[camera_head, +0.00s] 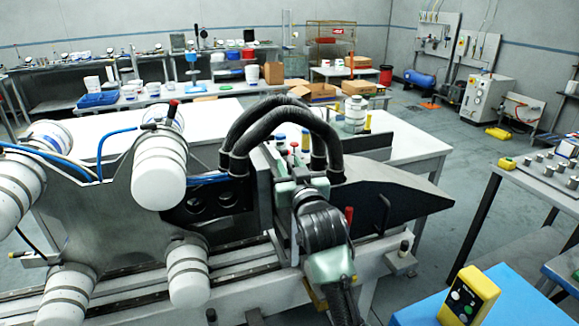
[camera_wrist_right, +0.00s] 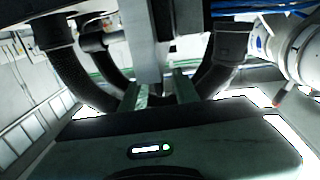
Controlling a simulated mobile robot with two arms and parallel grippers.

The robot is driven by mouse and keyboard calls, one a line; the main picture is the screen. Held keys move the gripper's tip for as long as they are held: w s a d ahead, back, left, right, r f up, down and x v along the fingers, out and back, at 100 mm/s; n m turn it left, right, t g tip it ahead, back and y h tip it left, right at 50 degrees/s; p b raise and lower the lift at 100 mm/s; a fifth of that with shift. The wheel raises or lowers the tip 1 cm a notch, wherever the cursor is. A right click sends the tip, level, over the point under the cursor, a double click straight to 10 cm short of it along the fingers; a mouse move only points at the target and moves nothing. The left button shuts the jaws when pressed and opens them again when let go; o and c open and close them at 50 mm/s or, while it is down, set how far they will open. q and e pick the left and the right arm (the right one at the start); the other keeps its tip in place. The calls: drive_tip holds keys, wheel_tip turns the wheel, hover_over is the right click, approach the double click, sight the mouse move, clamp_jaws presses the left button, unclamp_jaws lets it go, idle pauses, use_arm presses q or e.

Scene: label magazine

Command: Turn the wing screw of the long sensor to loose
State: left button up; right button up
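My right gripper (camera_head: 303,190) is at the middle of the machine, just below the black hoses, with its tips partly hidden by my wrist. In the right wrist view, its two greenish fingers (camera_wrist_right: 160,92) stand apart, one on each side of a gap. A grey upright post (camera_wrist_right: 143,45) rises beyond and above the gap, and a small dark part shows low between the fingers. I cannot make out the long sensor or its wing screw in either view. I cannot tell whether the fingers touch anything. My left gripper is not in view.
Thick black hoses (camera_head: 280,112) arch close over my right gripper. White rollers (camera_head: 160,172) stand at the left. A red-tipped lever (camera_head: 348,216) is to the right of my wrist. A yellow control box (camera_head: 468,296) stands on a blue surface at lower right. Open floor lies further right.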

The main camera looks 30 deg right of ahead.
drive_tip(key=b+v, duration=0.1)
drive_tip(key=v, duration=0.6)
drive_tip(key=shift+s+b, duration=0.3)
drive_tip(key=shift+b, duration=0.1)
drive_tip(key=shift+a, duration=0.15)
